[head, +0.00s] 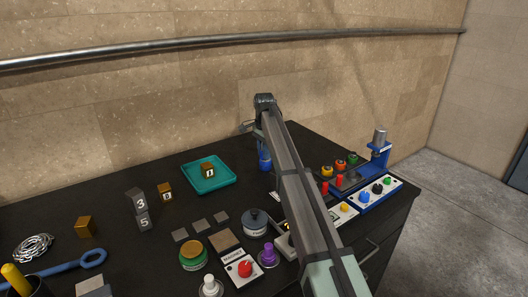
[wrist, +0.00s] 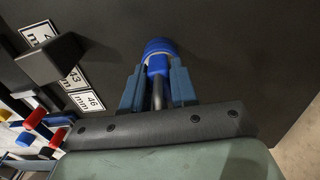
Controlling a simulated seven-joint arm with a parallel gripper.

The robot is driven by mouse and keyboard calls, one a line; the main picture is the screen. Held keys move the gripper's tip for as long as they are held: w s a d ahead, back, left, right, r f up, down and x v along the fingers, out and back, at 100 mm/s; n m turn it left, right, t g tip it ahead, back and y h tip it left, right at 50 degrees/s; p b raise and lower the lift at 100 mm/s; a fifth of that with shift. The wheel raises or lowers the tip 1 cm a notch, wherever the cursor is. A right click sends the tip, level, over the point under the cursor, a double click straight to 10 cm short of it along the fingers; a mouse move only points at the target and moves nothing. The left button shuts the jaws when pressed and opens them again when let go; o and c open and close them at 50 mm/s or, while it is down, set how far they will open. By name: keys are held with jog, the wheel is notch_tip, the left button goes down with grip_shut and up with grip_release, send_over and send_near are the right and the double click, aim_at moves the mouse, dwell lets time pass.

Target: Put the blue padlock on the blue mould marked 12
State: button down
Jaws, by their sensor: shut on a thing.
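My gripper (wrist: 157,88) is shut on a blue object (wrist: 158,64) in the wrist view, its two blue-grey fingers on either side. I cannot tell for certain that this is the padlock. A wider blue round part with a pale rim shows just beyond the fingertips; I cannot tell whether it is a separate thing. In the head view the blue object (head: 264,157) shows at the far part of the bench, partly hidden by my arm. I cannot make out a mould marked 12.
A teal tray (head: 225,184) holding a gold block (head: 207,170) stands left of my arm. A blue press (head: 379,158) and control boxes with coloured knobs stand at the right. Labels reading 43 and 46 mm (wrist: 88,101) lie left of my gripper. Dark bench behind the tray is clear.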

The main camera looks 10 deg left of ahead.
jog(key=c, duration=0.9)
grip_release()
jog(key=shift+f, duration=0.1)
notch_tip(320, 180, up, 12)
jog(key=shift+r, duration=0.15)
